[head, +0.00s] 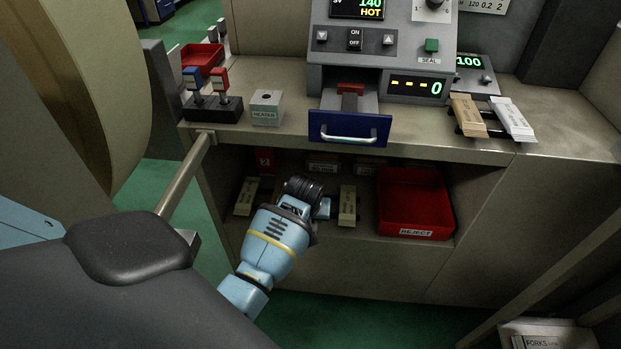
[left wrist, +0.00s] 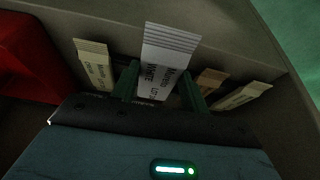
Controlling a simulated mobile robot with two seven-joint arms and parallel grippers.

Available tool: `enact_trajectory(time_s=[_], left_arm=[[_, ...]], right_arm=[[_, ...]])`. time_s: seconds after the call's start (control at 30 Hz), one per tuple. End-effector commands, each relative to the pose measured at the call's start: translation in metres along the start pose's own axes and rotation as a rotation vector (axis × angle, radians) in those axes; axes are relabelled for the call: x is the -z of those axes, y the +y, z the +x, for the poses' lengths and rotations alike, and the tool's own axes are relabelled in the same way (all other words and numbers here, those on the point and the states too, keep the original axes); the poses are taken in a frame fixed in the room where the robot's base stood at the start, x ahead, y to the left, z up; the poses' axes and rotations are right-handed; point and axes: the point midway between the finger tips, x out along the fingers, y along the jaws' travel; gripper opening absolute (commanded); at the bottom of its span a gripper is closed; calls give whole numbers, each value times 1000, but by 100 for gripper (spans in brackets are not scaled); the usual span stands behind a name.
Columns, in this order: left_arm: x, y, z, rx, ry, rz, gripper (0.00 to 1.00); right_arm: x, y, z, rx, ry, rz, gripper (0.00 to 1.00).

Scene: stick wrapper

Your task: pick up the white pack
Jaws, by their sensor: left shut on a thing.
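My left gripper (head: 308,192) reaches into the open lower shelf below the counter. In the left wrist view its two green fingers (left wrist: 160,84) are shut on a pale white pack (left wrist: 168,50) with a ribbed end and printing that reads WHITE. The pack's lower part is hidden behind the gripper body. In the head view the gripper covers this pack. Another white pack (head: 513,119) lies beside a tan pack (head: 468,113) on a black rack on the counter at right. My right gripper is not in view.
Cream packs stand either side of the gripper, left (head: 246,196) and right (head: 347,206); a brown pack (left wrist: 209,82) is close by. A red reject bin (head: 415,231) fills the shelf's right. The counter edge and blue drawer (head: 349,128) are above.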

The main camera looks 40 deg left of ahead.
Motion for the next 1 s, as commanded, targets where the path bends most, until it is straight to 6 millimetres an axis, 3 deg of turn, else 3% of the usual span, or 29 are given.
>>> enact_trajectory(time_s=[0.2,0.4,1.0], left_arm=[[-42,-1,-24,-1,0,1,23],[-65,-3,-35,1,0,1,23],[-73,-3,-39,1,1,0,23]], right_arm=[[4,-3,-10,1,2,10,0],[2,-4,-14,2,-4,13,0],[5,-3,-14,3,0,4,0]])
